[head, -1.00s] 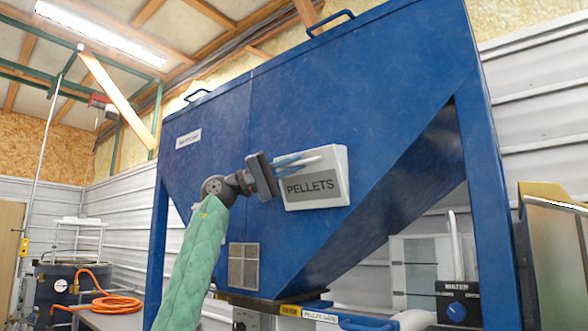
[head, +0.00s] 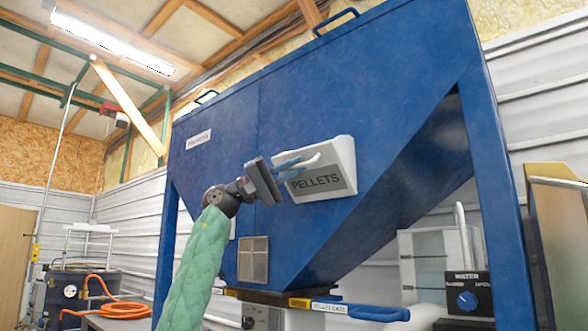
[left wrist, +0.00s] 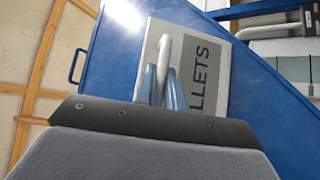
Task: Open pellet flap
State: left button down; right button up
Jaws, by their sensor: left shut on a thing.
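The pellet flap (head: 345,172) is a pale panel with a grey PELLETS label, on the sloping front of the blue hopper (head: 300,100). It appears tilted out from the hopper face, with a wedge-shaped side showing at its right. My left gripper (head: 292,166) is at the flap's upper left, its blue fingers shut on the white bar handle (head: 310,160). The left wrist view shows the fingers (left wrist: 165,88) at the curved handle (left wrist: 162,62) in front of the flap (left wrist: 205,45). The fingers and wrist hide part of the handle and flap. My right gripper is out of view.
A water dial box (head: 466,300) stands at the lower right, beside a blue hopper leg (head: 495,190). A pellet gate label (head: 327,307) is below the hopper. An orange hose (head: 118,308) lies on a bench at the left.

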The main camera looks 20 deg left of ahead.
pick_arm(q)
jog(key=c, duration=1.5)
grip_release()
jog(key=shift+w, duration=0.1)
